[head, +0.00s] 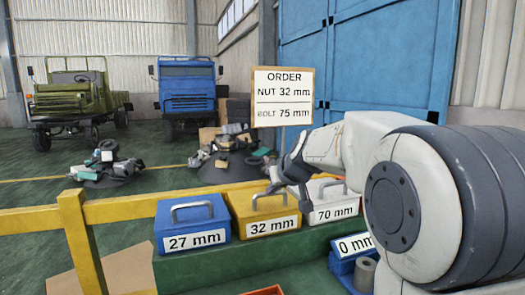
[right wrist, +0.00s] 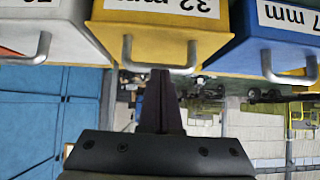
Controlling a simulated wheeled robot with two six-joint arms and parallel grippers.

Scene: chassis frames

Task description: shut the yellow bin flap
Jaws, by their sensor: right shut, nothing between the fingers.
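The yellow bin (head: 238,216) carries a 32 mm label and stands between a blue and a white bin. Its flap, with a grey handle (head: 268,196), looks level with the flaps of its neighbours; I see no clear gap. My right gripper (head: 303,200) is shut and empty, at the right side of the yellow bin's top in the head view. In the right wrist view, which is upside down, its fingertips (right wrist: 160,76) overlap the handle's bar (right wrist: 180,69) below the yellow bin (right wrist: 160,35). I cannot tell whether they touch it. My left gripper is not in view.
The blue 27 mm bin (head: 192,222) and white 70 mm bin (head: 335,207) stand close on either side, on a green ledge (head: 225,264). A blue bin (head: 342,266) sits lower at the right. A yellow rail (head: 130,210) runs behind. An order board (head: 282,95) stands beyond.

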